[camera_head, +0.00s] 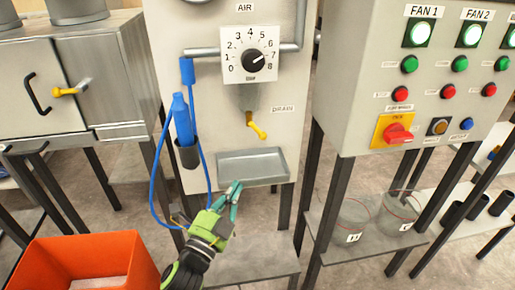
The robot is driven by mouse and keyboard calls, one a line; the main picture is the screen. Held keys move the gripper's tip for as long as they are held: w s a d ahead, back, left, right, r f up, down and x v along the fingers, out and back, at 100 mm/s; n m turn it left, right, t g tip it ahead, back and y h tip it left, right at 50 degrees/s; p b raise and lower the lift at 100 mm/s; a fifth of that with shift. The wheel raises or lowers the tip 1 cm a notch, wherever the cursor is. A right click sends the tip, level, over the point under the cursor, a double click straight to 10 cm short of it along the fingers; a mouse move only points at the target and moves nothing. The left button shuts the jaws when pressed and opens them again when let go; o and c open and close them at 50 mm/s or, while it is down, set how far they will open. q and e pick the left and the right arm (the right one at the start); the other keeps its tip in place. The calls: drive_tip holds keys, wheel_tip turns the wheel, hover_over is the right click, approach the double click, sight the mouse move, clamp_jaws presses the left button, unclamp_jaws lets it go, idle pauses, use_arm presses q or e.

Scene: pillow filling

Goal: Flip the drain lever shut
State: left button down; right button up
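The drain lever (257,127) is a small yellow handle below the air dial, next to the DRAIN label (284,109). It slants down and to the right from its valve. My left gripper (232,196) is below the lever, in front of the metal drip tray (252,166), and apart from the lever. Its green fingers point up with a narrow gap between them, and I see nothing held. My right gripper is not in this view.
A blue nozzle (181,118) sits in a dark holder left of the lever, its blue hose looping down beside my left arm. An orange bin (85,262) stands at lower left. The fan control box (420,90) stands at right.

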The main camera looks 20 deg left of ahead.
use_arm(q)
drive_tip(key=p, duration=0.3)
approach(257, 130)
drive_tip(key=w, duration=0.2)
drive_tip(key=w+f, duration=0.1)
drive_tip(key=w, duration=0.1)
drive_tip(key=w+d+f, duration=0.1)
drive_tip(key=w, duration=0.1)
drive_tip(key=shift+f, duration=0.15)
drive_tip(key=shift+w, duration=0.7)
